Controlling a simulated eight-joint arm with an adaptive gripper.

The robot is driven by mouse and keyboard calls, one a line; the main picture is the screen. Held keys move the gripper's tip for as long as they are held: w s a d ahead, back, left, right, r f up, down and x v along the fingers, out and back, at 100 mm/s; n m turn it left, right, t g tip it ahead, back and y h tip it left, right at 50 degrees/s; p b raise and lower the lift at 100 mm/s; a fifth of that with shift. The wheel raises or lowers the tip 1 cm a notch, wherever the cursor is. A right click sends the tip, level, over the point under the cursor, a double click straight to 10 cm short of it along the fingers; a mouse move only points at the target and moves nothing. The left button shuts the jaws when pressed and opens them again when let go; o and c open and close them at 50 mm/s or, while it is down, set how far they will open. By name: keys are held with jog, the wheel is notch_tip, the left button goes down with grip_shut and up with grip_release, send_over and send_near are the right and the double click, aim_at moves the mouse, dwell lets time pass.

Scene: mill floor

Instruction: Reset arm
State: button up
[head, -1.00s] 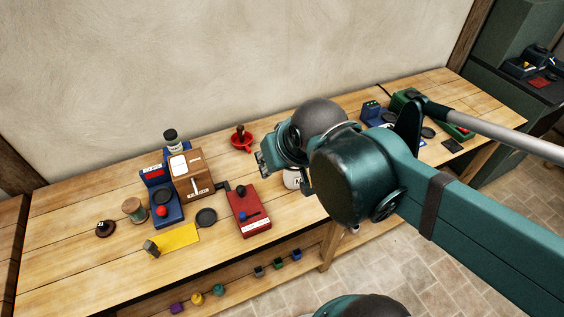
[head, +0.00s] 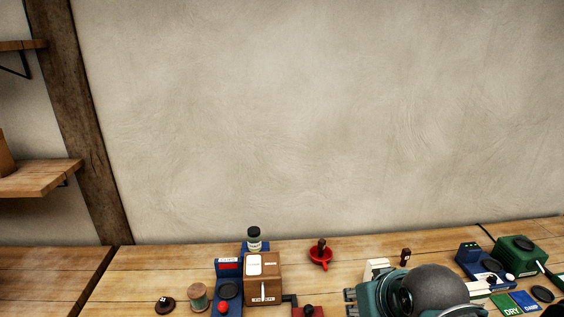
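My gripper (head: 353,302) shows at the bottom edge of the head view, right of centre. It points left, in front of or over the workbench (head: 140,285). Only a small part of its fingers shows, and I cannot tell whether they are open or shut. The green wrist with its dark grey rounded cap hides part of the bench behind it. The rest of my arm is mostly cut off by the bottom edge.
Left of my gripper stand a brown box (head: 264,287), a blue device (head: 228,292), a jar (head: 254,239), a spool (head: 198,297) and a red funnel-like piece (head: 320,257). At right are a green machine (head: 518,254) and a blue device (head: 478,262). The wall above is bare.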

jog(key=shift+f+b, duration=0.85)
jog(key=shift+f, duration=0.35)
dwell(0.3)
